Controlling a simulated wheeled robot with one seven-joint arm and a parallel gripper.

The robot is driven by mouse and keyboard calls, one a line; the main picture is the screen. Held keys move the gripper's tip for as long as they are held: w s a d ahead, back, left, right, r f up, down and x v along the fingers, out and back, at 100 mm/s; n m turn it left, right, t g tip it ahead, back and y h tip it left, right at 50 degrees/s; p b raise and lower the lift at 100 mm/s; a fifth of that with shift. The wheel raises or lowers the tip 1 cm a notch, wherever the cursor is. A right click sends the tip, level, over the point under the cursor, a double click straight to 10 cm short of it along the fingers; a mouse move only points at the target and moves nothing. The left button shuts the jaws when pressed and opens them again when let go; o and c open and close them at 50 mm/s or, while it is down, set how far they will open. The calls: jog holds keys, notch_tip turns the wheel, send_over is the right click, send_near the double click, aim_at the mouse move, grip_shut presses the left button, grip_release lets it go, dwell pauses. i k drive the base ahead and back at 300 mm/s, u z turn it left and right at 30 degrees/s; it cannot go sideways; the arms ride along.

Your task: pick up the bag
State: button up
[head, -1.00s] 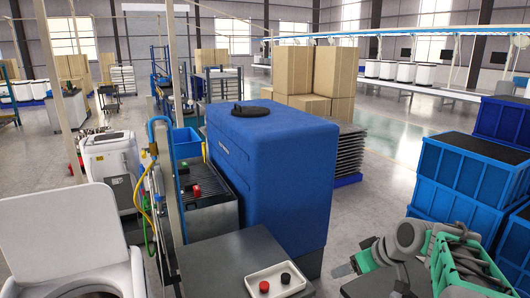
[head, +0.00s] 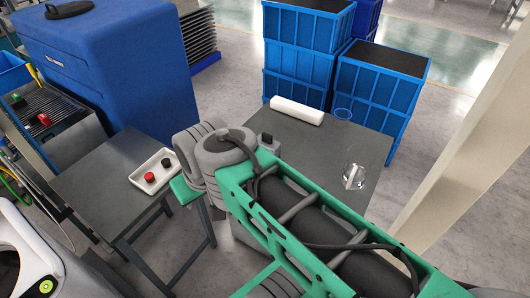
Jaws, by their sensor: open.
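No thing in the head view is plainly a bag. A small shiny silver-white thing (head: 353,177) lies on the right dark table (head: 335,140); it may be the bag, but it is too small to tell. My green and grey arm crosses the lower middle and covers the table's near left part. My gripper's fingers do not show in this view.
A beige post (head: 450,140) rises at right.

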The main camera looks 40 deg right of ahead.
aim_at(265, 140)
jog(key=u, duration=0.1)
jog(key=i, duration=0.95)
jog(key=z, duration=0.75)
